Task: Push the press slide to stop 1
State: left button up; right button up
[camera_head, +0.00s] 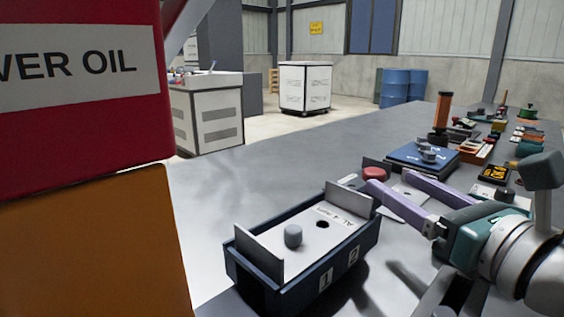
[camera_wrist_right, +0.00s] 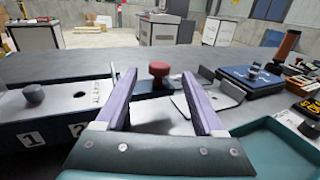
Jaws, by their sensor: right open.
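A dark blue tray (camera_head: 300,272) holds a light metal plate with a grey knob (camera_head: 293,236) and a round hole (camera_head: 322,224). Its side carries the labels 1 and 2; in the right wrist view the knob (camera_wrist_right: 33,93) is roughly in line with 1 and the hole with 2. I cannot tell for sure which part is the press slide. A red knob (camera_head: 375,173) stands beyond the tray; in the right wrist view this red knob (camera_wrist_right: 159,69) shows between the fingers. My right gripper (camera_head: 378,178) is open and empty, right of the tray. My left gripper is out of view.
A blue block with a grey knob (camera_head: 424,157) stands behind the gripper. Several small items and an orange-handled tool (camera_head: 443,110) line the table's right side. A large red container (camera_head: 80,90) above an orange block (camera_head: 95,245) hides the left. The table's middle (camera_head: 260,165) is clear.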

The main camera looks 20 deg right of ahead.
aim_at(379, 174)
jog(key=w, duration=0.6)
grip_shut()
dwell(0.6)
dwell(0.8)
